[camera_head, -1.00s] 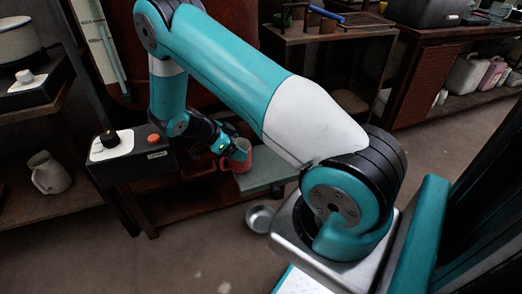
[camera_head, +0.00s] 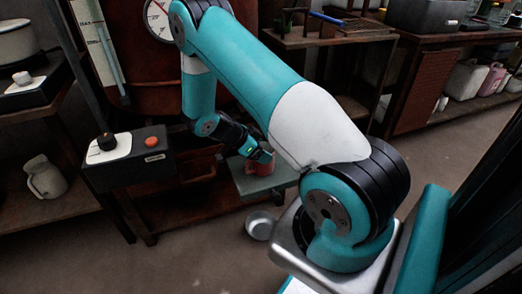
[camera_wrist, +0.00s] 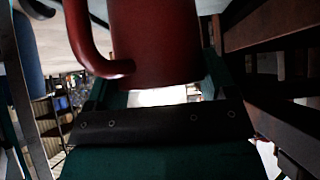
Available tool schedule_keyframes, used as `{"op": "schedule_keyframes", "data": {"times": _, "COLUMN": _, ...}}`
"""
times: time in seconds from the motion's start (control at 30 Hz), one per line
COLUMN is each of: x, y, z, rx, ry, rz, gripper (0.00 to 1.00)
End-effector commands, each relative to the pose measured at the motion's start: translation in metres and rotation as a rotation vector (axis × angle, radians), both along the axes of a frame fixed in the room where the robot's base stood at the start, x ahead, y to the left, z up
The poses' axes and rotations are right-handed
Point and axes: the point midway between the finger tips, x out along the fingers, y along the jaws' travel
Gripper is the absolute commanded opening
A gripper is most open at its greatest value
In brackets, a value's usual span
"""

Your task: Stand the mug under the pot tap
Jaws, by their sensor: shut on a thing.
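The red mug (camera_head: 263,165) is in my gripper (camera_head: 262,158), low in front of the vat. It looks about upright over a grey-green ledge (camera_head: 256,186); I cannot tell if it touches the ledge. In the wrist view the mug (camera_wrist: 155,40) fills the top middle between my fingers, its handle curving down on the left; its rim is out of frame. The big red-brown vat (camera_head: 150,75) stands behind, partly hidden by my arm. I cannot make out the tap in either view.
A control box (camera_head: 125,165) with a black knob and an orange button juts out left of the gripper. A metal bowl (camera_head: 260,225) lies on the floor below the ledge. A pale jug (camera_head: 45,178) stands on a left shelf. Open floor lies to the right.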

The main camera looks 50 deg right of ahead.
Motion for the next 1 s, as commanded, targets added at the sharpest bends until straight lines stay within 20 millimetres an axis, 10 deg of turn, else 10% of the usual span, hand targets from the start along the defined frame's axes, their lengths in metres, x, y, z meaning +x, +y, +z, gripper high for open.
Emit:
{"op": "schedule_keyframes", "data": {"times": 0.1, "x": 0.0, "y": 0.0, "z": -0.004, "rx": 0.0, "ry": 0.0, "rz": 0.0, "gripper": 0.32}}
{"op": "schedule_keyframes", "data": {"times": 0.13, "x": 0.0, "y": 0.0, "z": -0.004, "rx": 0.0, "ry": 0.0, "rz": 0.0, "gripper": 0.8}}
{"op": "schedule_keyframes", "data": {"times": 0.23, "x": 0.0, "y": 0.0, "z": -0.003, "rx": 0.0, "ry": 0.0, "rz": 0.0, "gripper": 1.0}}
{"op": "schedule_keyframes", "data": {"times": 0.57, "x": 0.002, "y": 0.003, "z": 0.005, "rx": -0.001, "ry": -0.001, "rz": 0.001, "gripper": 1.0}}
{"op": "schedule_keyframes", "data": {"times": 1.0, "x": 0.035, "y": 0.056, "z": 0.069, "rx": -0.001, "ry": -0.003, "rz": 0.003, "gripper": 1.0}}
